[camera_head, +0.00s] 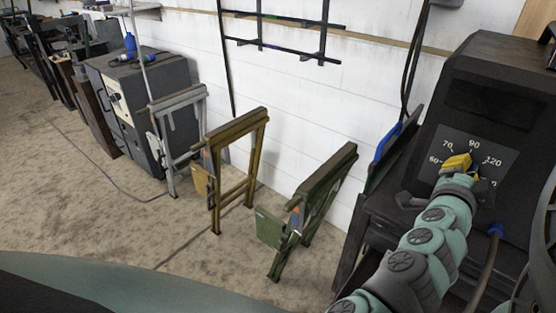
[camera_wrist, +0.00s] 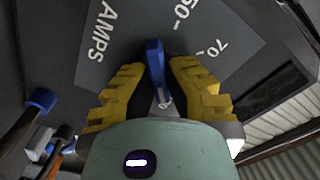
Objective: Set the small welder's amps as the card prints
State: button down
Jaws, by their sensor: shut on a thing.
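A dark welder (camera_head: 487,75) stands at the right in the head view. Its grey amps plate (camera_head: 490,150) carries printed numbers, with 70, 90 and 120 readable. In the wrist view the plate (camera_wrist: 122,60) shows AMPS, 50 and 70. My gripper (camera_head: 458,163) is at the dial, its yellow fingers covering the middle and lower part. In the wrist view my gripper (camera_wrist: 158,75) is shut on a blue bar-shaped knob (camera_wrist: 154,58), with one finger at each side. The exact setting of the knob cannot be told. I see no readable card.
A larger grey machine (camera_head: 160,90) stands against the back wall at the left. Folding stands in grey (camera_head: 180,100), yellow (camera_head: 262,140) and green (camera_head: 325,185) stand on the floor between.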

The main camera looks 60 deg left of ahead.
jog(key=c, duration=1)
grip_release()
jog(key=shift+s, duration=0.1)
jog(key=v, duration=0.7)
jog(key=shift+s, duration=0.25)
jog(key=shift+d+r, duration=0.1)
